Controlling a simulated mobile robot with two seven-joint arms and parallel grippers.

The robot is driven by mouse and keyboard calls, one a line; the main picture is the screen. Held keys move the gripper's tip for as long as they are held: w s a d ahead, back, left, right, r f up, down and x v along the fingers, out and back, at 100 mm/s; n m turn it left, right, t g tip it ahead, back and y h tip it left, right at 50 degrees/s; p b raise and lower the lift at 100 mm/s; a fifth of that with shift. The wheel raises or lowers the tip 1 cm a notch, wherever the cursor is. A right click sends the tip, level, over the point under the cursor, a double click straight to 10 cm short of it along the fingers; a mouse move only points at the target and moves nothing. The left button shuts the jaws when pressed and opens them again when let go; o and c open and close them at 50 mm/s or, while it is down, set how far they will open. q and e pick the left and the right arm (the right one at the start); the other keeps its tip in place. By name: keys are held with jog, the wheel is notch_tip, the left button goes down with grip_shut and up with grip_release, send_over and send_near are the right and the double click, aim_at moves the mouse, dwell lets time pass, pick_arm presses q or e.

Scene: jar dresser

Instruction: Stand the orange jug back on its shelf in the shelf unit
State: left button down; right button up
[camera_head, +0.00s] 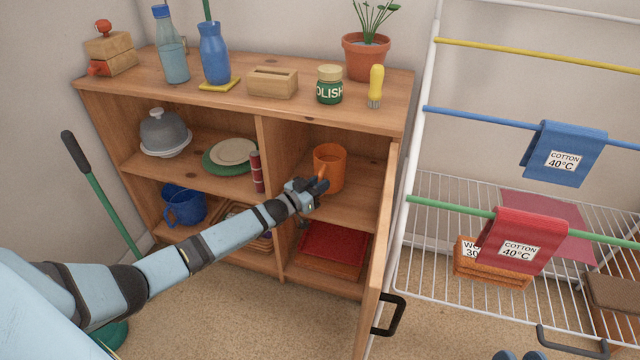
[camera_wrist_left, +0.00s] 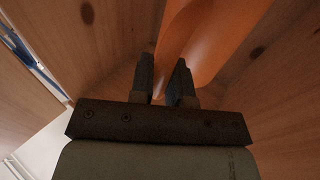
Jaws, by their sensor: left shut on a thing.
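The orange jug (camera_head: 330,165) stands upright in the upper right compartment of the shelf unit, at its shelf (camera_head: 360,200). I cannot tell whether its base touches the board. My left gripper (camera_head: 318,187) reaches in from the front left and is shut on the jug's handle. In the left wrist view, the fingers (camera_wrist_left: 163,85) are on either side of an orange strip, with the jug's orange body (camera_wrist_left: 225,40) just beyond. Dark tips at the bottom edge of the head view look like my right gripper (camera_head: 518,355); most of it is cut off.
The open cabinet door (camera_head: 380,260) stands just right of the compartment. A divider (camera_head: 263,140) and a dark red cylinder (camera_head: 257,171) are at its left. A drying rack (camera_head: 420,130) stands right of the door.

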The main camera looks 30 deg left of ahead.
pick_arm(q)
jog(key=shift+f+b, duration=0.4)
jog(key=shift+f, duration=0.2)
jog(key=c, duration=1)
grip_release()
